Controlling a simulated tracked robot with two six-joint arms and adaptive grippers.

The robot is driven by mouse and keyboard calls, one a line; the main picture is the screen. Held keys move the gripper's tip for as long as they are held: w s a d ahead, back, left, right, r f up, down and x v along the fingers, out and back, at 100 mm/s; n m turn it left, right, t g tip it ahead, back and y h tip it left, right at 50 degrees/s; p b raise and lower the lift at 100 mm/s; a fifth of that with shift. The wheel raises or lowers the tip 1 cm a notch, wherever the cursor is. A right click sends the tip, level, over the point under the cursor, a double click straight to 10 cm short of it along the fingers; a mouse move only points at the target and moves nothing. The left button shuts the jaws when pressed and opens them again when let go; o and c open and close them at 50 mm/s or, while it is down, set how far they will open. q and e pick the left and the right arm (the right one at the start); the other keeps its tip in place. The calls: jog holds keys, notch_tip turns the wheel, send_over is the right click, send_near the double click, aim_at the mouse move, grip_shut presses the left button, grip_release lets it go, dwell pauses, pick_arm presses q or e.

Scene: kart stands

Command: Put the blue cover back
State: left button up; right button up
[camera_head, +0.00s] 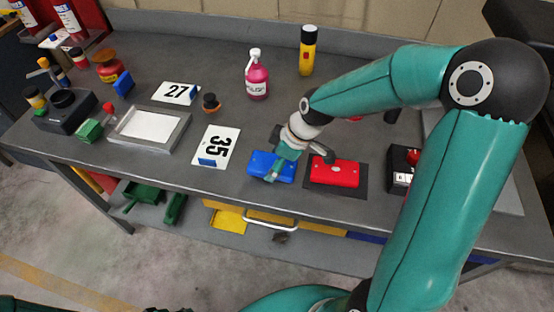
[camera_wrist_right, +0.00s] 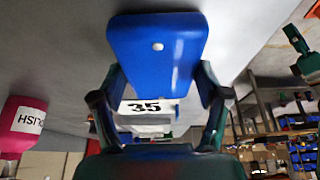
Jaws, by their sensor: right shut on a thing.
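The blue cover (camera_head: 258,163) is a flat block near the front edge of the grey workbench, left of the red cover (camera_head: 336,172). My right gripper (camera_head: 280,167) is over it and shut on it. In the right wrist view the blue cover (camera_wrist_right: 157,50) lies between the two dark fingers, with a small white dot on its face. I cannot tell whether it touches the bench. The red cover sits on a dark plate (camera_head: 350,192). The fingers hide part of the blue cover in the head view. My left gripper is not in view.
Number cards 35 (camera_head: 222,139) and 27 (camera_head: 178,92) lie to the left, near a framed tray (camera_head: 150,125). A pink bottle (camera_head: 257,77) and yellow-black cylinder (camera_head: 308,52) stand behind. A box with a red button (camera_head: 402,178) is right of the red cover.

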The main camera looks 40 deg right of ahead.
jog(key=o, duration=1.4)
jog(key=shift+c, duration=0.2)
jog(key=v, duration=1.2)
